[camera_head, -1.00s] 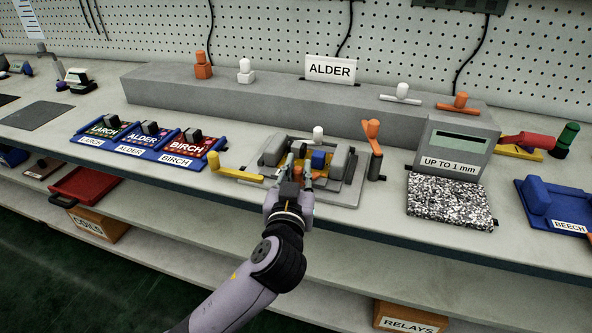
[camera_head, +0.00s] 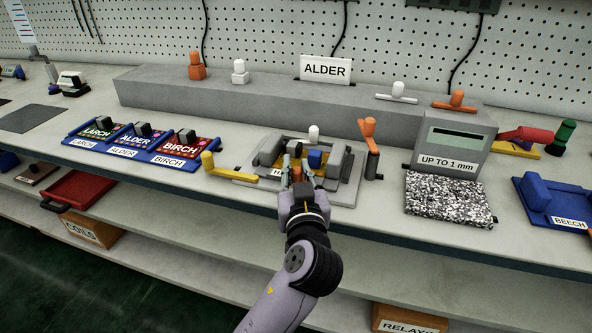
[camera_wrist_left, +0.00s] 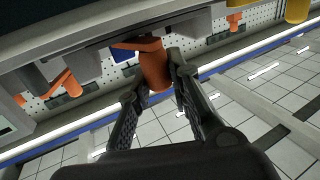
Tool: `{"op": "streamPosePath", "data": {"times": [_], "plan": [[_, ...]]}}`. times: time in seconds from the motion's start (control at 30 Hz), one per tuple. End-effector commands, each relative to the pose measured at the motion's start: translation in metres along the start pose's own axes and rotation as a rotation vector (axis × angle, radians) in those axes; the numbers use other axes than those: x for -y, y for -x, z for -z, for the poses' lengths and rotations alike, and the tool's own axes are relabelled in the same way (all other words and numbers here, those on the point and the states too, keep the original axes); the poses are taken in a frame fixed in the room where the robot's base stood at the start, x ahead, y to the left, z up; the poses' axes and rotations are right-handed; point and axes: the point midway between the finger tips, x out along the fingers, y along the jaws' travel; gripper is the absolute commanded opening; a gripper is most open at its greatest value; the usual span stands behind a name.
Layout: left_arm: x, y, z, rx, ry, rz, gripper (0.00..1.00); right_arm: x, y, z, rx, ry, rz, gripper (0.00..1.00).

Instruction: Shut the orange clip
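An orange clip handle (camera_wrist_left: 153,66) stands between my left gripper's fingers in the left wrist view. In the head view it shows as a small orange patch (camera_head: 297,173) at the front of the grey fixture (camera_head: 345,192). My left gripper (camera_head: 298,165) is open around this handle, a finger close on each side; whether the fingers touch it is unclear. Another orange clip (camera_head: 368,130) has its handle raised at the fixture's right side. A yellow clip (camera_head: 228,168) lies out to the left, and a white one (camera_head: 314,133) stands at the back. My right gripper is out of view.
Labelled blue trays (camera_head: 140,155) are left of the fixture. A grey gauge box marked "UP TO 1 mm" (camera_head: 452,145) and a speckled pad (camera_head: 448,198) are on the right. A grey ledge (camera_head: 270,112) runs behind, carrying an ALDER sign (camera_head: 325,69).

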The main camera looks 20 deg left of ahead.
Motion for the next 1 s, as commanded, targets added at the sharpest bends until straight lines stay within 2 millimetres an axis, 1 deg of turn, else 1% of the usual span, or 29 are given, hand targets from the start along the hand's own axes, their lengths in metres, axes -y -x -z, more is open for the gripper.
{"op": "streamPosePath", "data": {"times": [0.03, 0.3, 0.57, 0.67, 0.77, 0.87, 1.0], "plan": [[-0.001, 0.0, 0.001, -0.001, 0.001, -0.002, 0.22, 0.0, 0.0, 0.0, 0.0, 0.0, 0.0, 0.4], [0.0, 0.0, 0.001, -0.001, 0.0, -0.001, 0.39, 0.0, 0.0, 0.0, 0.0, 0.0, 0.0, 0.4], [0.0, 0.0, 0.0, 0.0, 0.0, 0.0, 0.39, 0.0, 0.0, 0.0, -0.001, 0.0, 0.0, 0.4], [0.0, 0.005, 0.0, 0.001, 0.001, -0.001, 0.39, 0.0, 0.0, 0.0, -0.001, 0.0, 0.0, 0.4], [-0.001, 0.018, -0.001, 0.003, 0.003, -0.002, 0.39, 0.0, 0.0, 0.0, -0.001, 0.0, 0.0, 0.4], [-0.001, 0.038, -0.001, 0.004, 0.003, -0.003, 0.39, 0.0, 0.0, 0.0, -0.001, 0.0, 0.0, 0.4], [-0.001, 0.069, -0.002, 0.005, 0.003, -0.003, 0.39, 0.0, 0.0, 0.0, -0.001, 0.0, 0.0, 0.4]]}}
